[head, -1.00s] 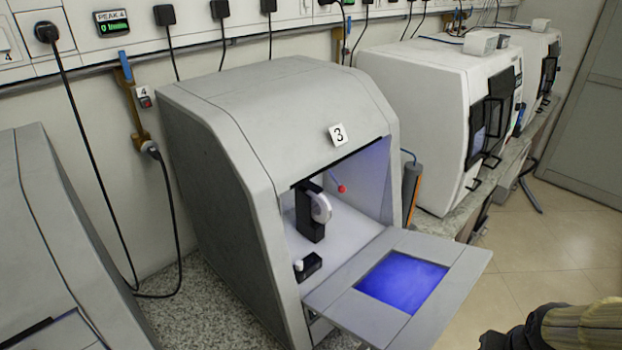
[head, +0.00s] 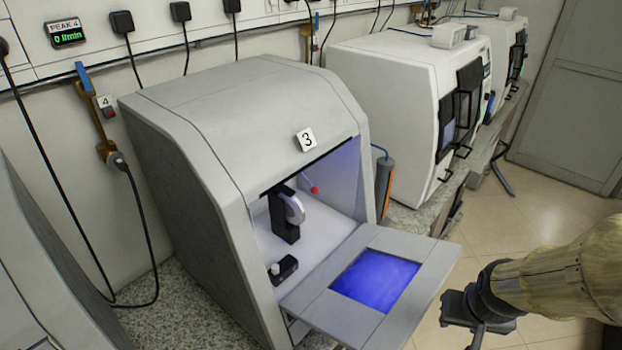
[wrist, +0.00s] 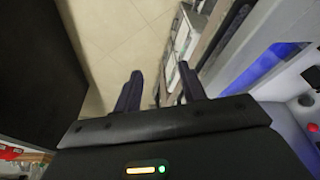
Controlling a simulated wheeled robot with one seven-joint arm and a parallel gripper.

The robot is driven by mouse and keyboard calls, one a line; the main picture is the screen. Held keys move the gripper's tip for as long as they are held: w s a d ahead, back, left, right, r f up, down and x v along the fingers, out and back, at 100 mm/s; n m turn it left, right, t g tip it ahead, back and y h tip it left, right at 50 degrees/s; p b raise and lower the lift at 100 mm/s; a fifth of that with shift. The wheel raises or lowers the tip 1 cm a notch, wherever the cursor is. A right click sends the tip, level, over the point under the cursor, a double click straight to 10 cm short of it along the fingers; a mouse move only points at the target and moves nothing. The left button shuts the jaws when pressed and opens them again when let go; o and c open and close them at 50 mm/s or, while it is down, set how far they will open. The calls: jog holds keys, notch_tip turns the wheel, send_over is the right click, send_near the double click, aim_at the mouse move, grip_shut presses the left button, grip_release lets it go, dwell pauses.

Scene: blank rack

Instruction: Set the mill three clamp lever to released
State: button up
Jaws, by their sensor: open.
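Mill three (head: 235,130) is the grey machine marked 3, its front door (head: 375,275) folded down and open. Inside, a thin lever with a red ball end (head: 313,189) slants near the back wall. A black holder (head: 284,222) with a pale disc (head: 292,207) stands in front of it. A small black block with a white knob (head: 285,268) sits at the near left of the opening. Which part is the clamp lever is not labelled. My gripper (head: 478,325) is outside the mill, right of the door, cut off below; its open, empty fingers show in the wrist view (wrist: 158,90).
Another white machine (head: 400,100) stands farther right along the bench. A grey-and-orange cylinder (head: 384,185) is beside the mill. Cables and plugs (head: 122,22) hang along the wall at left. Tiled floor (head: 500,225) is open on the right.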

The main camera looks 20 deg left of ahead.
jog(key=w+a+r+n+t+p, duration=0.1)
jog(key=w, duration=0.3)
jog(key=w+a+r+t+p, duration=0.1)
jog(key=w, duration=0.3)
jog(key=w+a+r+n+t+p, duration=0.1)
jog(key=w, duration=0.3)
jog(key=shift+w+a+r+n+t+y, duration=0.1)
jog(key=shift+a+r+n+t+y, duration=0.2)
jog(key=shift+y, duration=0.1)
jog(key=w+a+n+t+y, duration=0.1)
jog(key=w+a, duration=0.1)
jog(key=w, duration=0.1)
jog(key=w+a+n+t+y, duration=0.1)
jog(key=w+a, duration=0.2)
jog(key=w+a+n+t+y+p, duration=0.1)
jog(key=w+a, duration=0.2)
jog(key=shift+w, duration=0.25)
jog(key=w+a+n+t+y+p, duration=0.15)
jog(key=w+a+n+y, duration=0.35)
jog(key=a, duration=0.6)
jog(key=n+g+y+p, duration=0.1)
jog(key=n+g+y, duration=0.15)
jog(key=y, duration=0.45)
send_near(316, 189)
jog(key=w+x, duration=0.1)
jog(key=x, duration=0.3)
jog(key=shift+s+a+n, duration=0.15)
jog(key=shift+s+n, duration=0.1)
jog(key=shift+s, duration=0.15)
